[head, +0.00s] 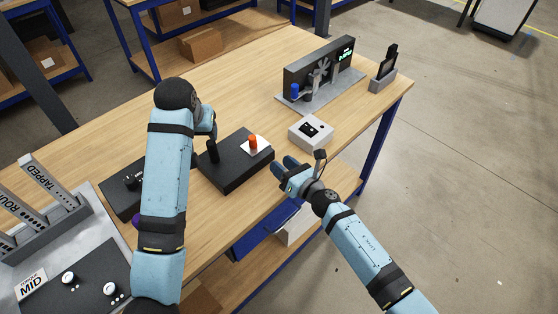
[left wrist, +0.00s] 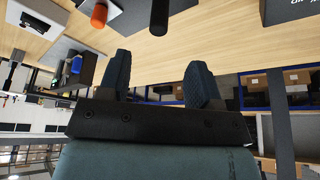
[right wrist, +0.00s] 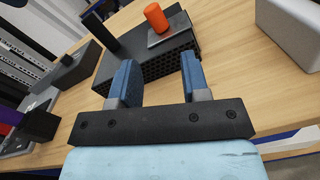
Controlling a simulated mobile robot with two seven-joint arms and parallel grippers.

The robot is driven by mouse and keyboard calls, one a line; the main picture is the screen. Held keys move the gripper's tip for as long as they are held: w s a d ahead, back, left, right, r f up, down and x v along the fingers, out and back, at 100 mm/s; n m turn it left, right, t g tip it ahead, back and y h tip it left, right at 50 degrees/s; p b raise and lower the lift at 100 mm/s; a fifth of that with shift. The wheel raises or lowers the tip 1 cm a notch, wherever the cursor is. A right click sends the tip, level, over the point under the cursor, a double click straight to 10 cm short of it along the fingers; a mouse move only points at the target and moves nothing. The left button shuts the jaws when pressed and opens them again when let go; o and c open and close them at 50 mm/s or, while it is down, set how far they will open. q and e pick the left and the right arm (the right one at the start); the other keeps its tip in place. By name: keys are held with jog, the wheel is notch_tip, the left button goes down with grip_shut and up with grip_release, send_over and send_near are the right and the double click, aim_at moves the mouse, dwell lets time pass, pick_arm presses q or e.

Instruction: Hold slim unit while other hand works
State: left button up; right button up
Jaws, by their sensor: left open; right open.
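Which thing is the slim unit I cannot tell. A flat black box (head: 236,176) with perforated sides lies mid-table, bearing an upright black post (head: 213,151) and an orange cylinder (head: 252,143) on a pale plate. Another low black box (head: 120,198) is partly hidden behind my left arm. My left gripper (head: 209,120) is above the table beyond the flat box, partly hidden; the left wrist view shows its fingers (left wrist: 157,62) apart and empty. My right gripper (head: 284,172) is at the near table edge, beside the flat box; its fingers (right wrist: 160,72) are apart and empty, apparently not touching it.
A white box (head: 310,133) stands right of the flat box. A grey fixture with a display (head: 319,70) and a small dark stand (head: 383,78) are at the far right. A grey holder (head: 50,225) with labelled upright plates is at left. The far middle table is clear.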

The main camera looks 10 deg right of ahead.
aim_at(213, 151)
jog(key=n, duration=0.1)
jog(key=w+a+n, duration=0.1)
jog(key=shift+w+r+n+g+y, duration=0.1)
jog(key=shift+r+n+g+y, duration=0.2)
jog(key=shift+y, duration=0.1)
pick_arm(q)
jog(key=x, duration=1.3)
jog(key=shift+w+d+f, duration=0.1)
jog(key=shift+w+f, duration=0.05)
jog(key=shift+f, duration=0.2)
grip_shut()
dwell(0.4)
